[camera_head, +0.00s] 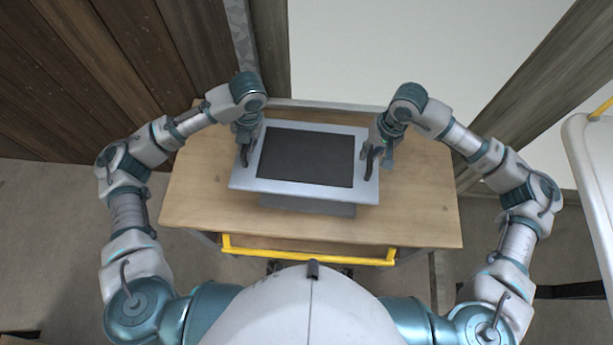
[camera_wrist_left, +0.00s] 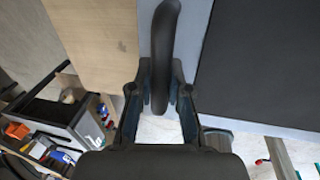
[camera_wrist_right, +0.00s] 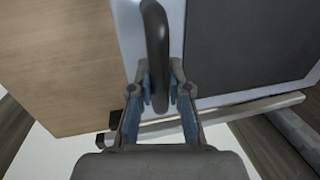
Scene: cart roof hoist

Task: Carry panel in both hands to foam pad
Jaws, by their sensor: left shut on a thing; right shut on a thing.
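The panel (camera_head: 248,178) has a light grey rim and a dark middle. It lies roughly flat over the wooden cart top, with a dark curved handle on each side. My left gripper (camera_head: 245,150) is shut on the left handle (camera_wrist_left: 163,40); the fingers sit on both sides of it in the left wrist view. My right gripper (camera_head: 375,152) is shut on the right handle (camera_wrist_right: 156,40). A grey block (camera_head: 308,206) shows under the panel's near edge; I cannot tell whether it is the foam pad or whether the panel touches it.
The wooden cart top (camera_head: 425,205) is bare around the panel. A yellow bar (camera_head: 308,256) runs along the cart's near side. Plank wall (camera_head: 110,70) stands at the left. A white surface with a yellow rail (camera_head: 590,150) is at the right. Tools and bins (camera_wrist_left: 50,140) show lower in the left wrist view.

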